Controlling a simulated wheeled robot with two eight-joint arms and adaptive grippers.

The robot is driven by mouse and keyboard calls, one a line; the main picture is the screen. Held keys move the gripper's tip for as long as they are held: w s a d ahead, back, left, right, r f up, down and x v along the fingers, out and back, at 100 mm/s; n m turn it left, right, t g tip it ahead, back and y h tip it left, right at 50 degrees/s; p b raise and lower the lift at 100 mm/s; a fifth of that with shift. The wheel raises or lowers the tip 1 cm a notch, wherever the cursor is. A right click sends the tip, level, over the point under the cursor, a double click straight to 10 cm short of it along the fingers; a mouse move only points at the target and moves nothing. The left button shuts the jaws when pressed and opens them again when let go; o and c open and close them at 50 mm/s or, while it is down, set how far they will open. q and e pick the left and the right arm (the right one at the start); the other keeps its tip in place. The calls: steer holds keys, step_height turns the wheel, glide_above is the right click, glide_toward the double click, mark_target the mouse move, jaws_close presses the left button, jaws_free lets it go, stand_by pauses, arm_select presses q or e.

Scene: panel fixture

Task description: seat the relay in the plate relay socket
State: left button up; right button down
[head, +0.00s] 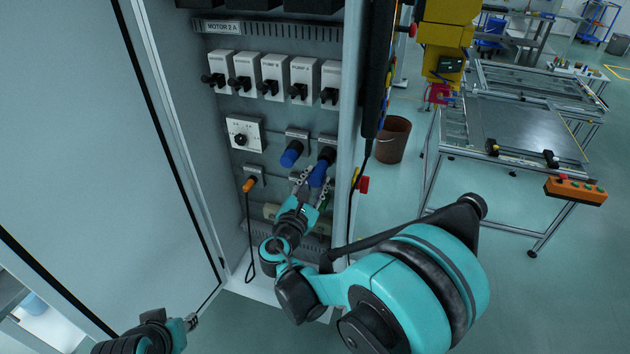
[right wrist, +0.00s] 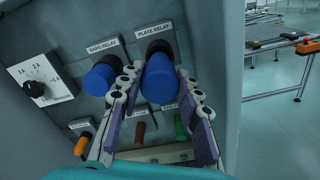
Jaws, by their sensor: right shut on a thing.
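The relay is a blue cylinder (right wrist: 160,80) between the fingers of my right gripper (right wrist: 160,108), which is shut on it. In the head view the relay (head: 320,174) and right gripper (head: 314,190) are at the panel's lower right. The black plate relay socket (right wrist: 159,47) is right behind the relay, under the PLATE RELAY label. The relay lines up with it roughly; I cannot tell whether it is fully in. My left gripper (head: 191,322) is low at the left, away from the panel, its finger opening unclear.
A second blue relay (right wrist: 100,79) sits in the BARS RELAY place, close left of my right gripper. A dial (head: 243,135) is further left. An orange plug (head: 249,184) with a hanging cable and a green plug (right wrist: 181,127) are below. The cabinet's edge (head: 350,120) is close on the right.

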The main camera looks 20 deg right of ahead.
mark_target(321, 169)
steer(key=shift+x, duration=2.5)
steer(key=c, duration=1)
jaws_free()
steer(key=shift+s, duration=0.1)
steer(key=v, duration=1.1)
steer(key=shift+s+a, duration=0.3)
